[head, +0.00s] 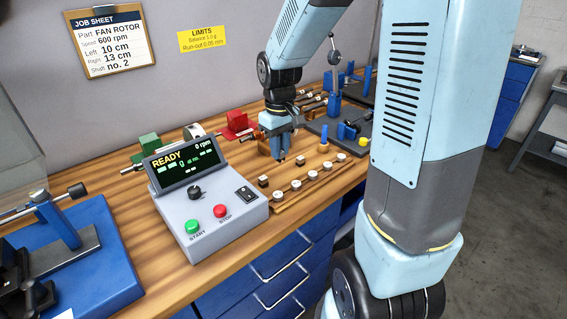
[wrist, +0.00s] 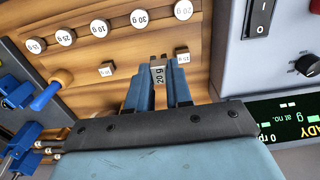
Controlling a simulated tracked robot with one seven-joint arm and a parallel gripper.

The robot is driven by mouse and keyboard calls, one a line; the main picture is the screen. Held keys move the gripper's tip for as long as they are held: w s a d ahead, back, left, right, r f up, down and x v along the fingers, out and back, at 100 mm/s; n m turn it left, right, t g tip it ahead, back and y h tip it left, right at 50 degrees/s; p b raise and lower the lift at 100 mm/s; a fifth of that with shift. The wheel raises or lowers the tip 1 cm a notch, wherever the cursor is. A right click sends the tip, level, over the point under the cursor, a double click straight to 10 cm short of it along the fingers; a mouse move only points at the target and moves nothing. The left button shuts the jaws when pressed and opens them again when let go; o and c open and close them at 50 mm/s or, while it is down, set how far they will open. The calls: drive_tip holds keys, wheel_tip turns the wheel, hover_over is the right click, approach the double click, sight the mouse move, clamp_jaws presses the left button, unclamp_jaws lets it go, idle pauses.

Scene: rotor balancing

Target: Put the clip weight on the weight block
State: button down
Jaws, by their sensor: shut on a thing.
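My gripper (wrist: 160,68) is shut on a small clip weight (wrist: 159,74) marked 20 g, seen between the blue fingers in the wrist view. In the head view my gripper (head: 281,157) points down at the back of the weight block (head: 303,190), a low wooden strip with several round labelled weights along its front. The clip weight is close to the wood. I cannot tell whether it touches. A small clip weight (wrist: 107,70) and another (wrist: 182,55) sit on either side of it in the wrist view.
A grey control box (head: 215,211) with a READY screen stands left of the block. Blue fixtures (head: 345,130) stand behind to the right. The bench front edge is near the block.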

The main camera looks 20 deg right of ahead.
drive_tip(key=w+f, duration=0.1)
drive_tip(key=f, duration=0.1)
drive_tip(key=w+d+f, duration=0.1)
drive_tip(key=w+f, duration=0.1)
drive_tip(key=w+d+f, duration=0.1)
drive_tip(key=f, duration=0.1)
drive_tip(key=shift+w+d, duration=0.1)
drive_tip(key=shift+w, duration=0.15)
drive_tip(key=shift+w+f, duration=0.1)
drive_tip(key=shift+f, duration=1.45)
drive_tip(key=c, duration=1)
unclamp_jaws()
drive_tip(key=shift+f, duration=0.1)
drive_tip(key=shift+c, duration=0.2)
